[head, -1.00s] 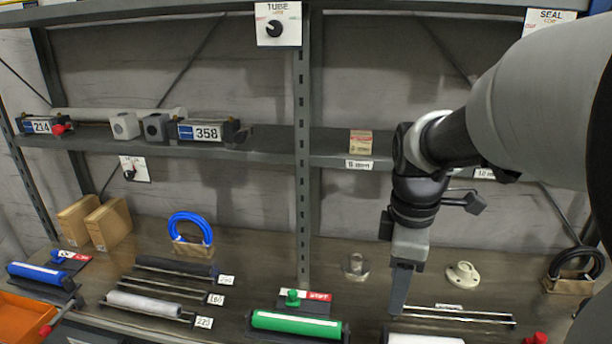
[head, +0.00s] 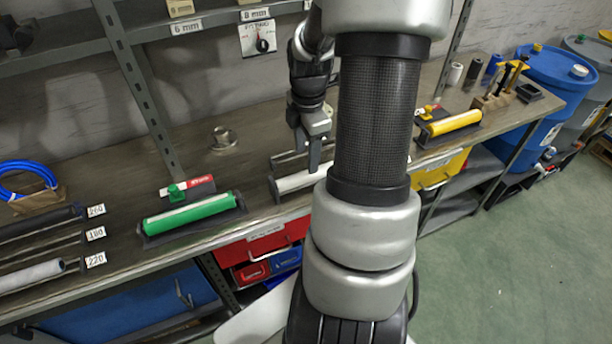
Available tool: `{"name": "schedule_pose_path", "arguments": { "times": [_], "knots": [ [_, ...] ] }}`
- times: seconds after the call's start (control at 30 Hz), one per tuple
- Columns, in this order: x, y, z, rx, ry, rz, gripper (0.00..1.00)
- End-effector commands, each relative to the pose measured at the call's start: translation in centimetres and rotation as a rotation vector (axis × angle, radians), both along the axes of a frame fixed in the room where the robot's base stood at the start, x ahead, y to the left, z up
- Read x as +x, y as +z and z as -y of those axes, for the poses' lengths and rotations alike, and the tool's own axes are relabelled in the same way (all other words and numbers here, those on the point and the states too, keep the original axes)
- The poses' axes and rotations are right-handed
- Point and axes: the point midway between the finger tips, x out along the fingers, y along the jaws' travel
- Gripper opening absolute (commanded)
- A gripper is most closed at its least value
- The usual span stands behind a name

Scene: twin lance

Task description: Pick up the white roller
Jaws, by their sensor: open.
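A white roller (head: 292,184) lies along the front of the wooden bench, partly hidden behind my arm on its right. My gripper (head: 314,163) points down at the roller, with its fingertips just behind or above it; I cannot tell whether they touch it. The gripper is open, and its jaws are seen nearly side-on. A paler grey-white roller (head: 32,274) lies in a rack at the far left, beside the 220 label (head: 95,260).
A green roller (head: 190,214) sits in its holder left of my gripper. A metal fitting (head: 223,139) stands behind it. A yellow roller (head: 454,123) is at the right, with blue barrels (head: 552,85) beyond. A shelf upright (head: 140,90) rises at the back. Open floor lies right.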

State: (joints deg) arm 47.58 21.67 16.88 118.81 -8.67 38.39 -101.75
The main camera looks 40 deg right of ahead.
Motion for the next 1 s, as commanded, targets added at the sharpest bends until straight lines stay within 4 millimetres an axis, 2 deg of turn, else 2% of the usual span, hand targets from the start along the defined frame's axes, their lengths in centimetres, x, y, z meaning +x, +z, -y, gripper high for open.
{"name": "schedule_pose_path", "arguments": {
  "times": [0.1,0.37,0.6,0.73,0.93,1.0],
  "knots": [
    [0.0,-1.9,0.0,0.002,0.000,-0.003,0.50],
    [0.2,-3.7,0.2,0.001,0.000,-0.001,0.50],
    [0.6,-7.2,0.8,0.002,0.001,-0.003,0.50],
    [0.7,-7.9,0.8,0.000,0.001,0.000,0.50],
    [0.7,-8.0,0.9,0.000,0.000,0.001,0.50],
    [0.7,-8.0,0.9,0.000,0.000,0.001,0.39]
  ]
}}
